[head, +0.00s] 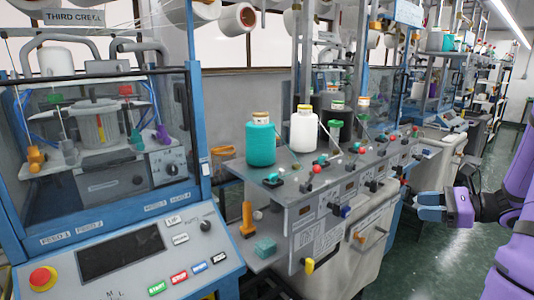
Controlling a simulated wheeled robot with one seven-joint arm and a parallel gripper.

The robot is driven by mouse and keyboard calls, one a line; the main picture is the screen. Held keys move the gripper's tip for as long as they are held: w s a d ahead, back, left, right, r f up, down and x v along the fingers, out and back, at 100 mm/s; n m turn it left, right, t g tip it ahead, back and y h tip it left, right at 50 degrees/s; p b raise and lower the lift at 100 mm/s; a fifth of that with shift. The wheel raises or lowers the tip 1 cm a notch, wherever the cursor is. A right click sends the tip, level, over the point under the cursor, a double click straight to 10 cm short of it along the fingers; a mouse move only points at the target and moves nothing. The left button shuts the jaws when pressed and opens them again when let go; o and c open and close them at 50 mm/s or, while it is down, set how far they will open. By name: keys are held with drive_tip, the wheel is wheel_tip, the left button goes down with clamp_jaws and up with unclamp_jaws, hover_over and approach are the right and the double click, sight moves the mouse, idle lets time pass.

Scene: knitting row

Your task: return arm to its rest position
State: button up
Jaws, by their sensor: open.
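My gripper (430,207) is at the right side of the head view, at the end of my purple arm. Its blue fingers point left toward the knitting machines and hold nothing that I can see. It hangs in the air over the aisle side of the machine row, apart from the machine fronts as far as I can tell. The jaws are open, though the gap between the fingers is small in this view.
A machine with a glass window and control panel (120,255) fills the left. The green aisle floor (430,265) looks clear.

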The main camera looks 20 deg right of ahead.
drive_tip(key=s+a+r+n+g+h, duration=0.2)
drive_tip(key=a+r+n+g, duration=0.3)
drive_tip(key=a, duration=0.4)
drive_tip(key=s+a+r+n+g+h, duration=0.15)
drive_tip(key=a+n+g, duration=0.25)
drive_tip(key=a+n, duration=0.4)
drive_tip(key=s+a+r+n+t+h, duration=0.3)
drive_tip(key=s+a+r+n+h, duration=0.4)
drive_tip(key=s+r+n, duration=0.2)
drive_tip(key=shift+a+n+t, duration=0.3)
drive_tip(key=shift+n, duration=0.9)
drive_tip(key=shift+f, duration=0.1)
